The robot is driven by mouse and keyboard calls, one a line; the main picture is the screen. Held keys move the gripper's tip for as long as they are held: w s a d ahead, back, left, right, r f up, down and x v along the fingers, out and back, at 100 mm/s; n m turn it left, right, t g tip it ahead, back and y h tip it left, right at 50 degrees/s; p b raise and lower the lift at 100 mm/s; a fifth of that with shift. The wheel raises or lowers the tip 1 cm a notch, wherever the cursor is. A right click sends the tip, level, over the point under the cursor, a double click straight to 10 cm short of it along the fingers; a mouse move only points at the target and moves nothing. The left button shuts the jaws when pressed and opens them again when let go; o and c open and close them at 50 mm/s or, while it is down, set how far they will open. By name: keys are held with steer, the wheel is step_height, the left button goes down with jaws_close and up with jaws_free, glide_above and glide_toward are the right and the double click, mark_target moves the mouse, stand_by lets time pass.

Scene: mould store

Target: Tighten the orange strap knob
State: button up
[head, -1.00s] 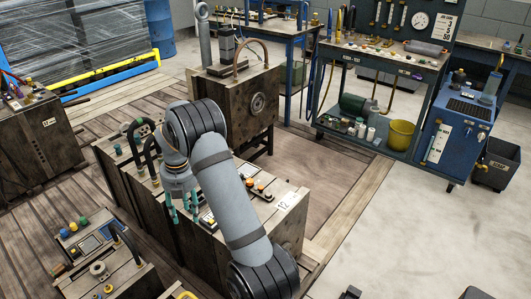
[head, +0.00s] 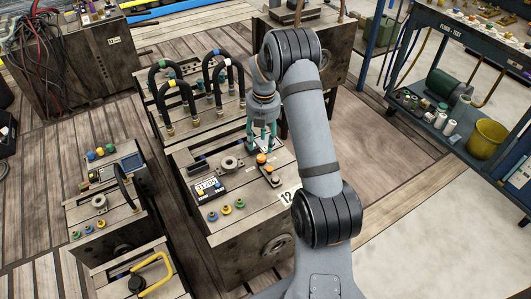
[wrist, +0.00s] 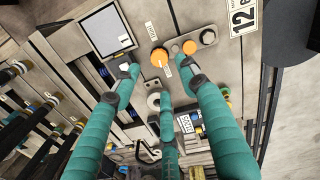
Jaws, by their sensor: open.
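A large orange knob (wrist: 160,57) stands on the top of the wooden mould block beside a grey metal strap (wrist: 207,37). A smaller orange knob (wrist: 189,47) sits on that strap. In the head view, the large knob (head: 261,158) and smaller knob (head: 268,168) are just below my gripper (head: 262,140). In the wrist view, my gripper (wrist: 164,88) has its three teal fingers spread. The large knob shows beyond the fingertips, apart from them, with nothing held. The head view partly hides the fingertips.
Near the knobs are a counter display (head: 209,188), a round metal ring (head: 230,164) and several coloured caps (head: 226,209). Tall black hose loops (head: 178,92) rise behind to the left. Another block with a yellow handle (head: 155,275) stands front left. Floor is clear at right.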

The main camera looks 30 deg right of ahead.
mark_target(261, 158)
steer(key=f, duration=0.7)
steer(key=shift+w+f+b, duration=0.2)
steer(key=shift+b, duration=0.1)
steer(key=shift+c, duration=0.9)
jaws_close()
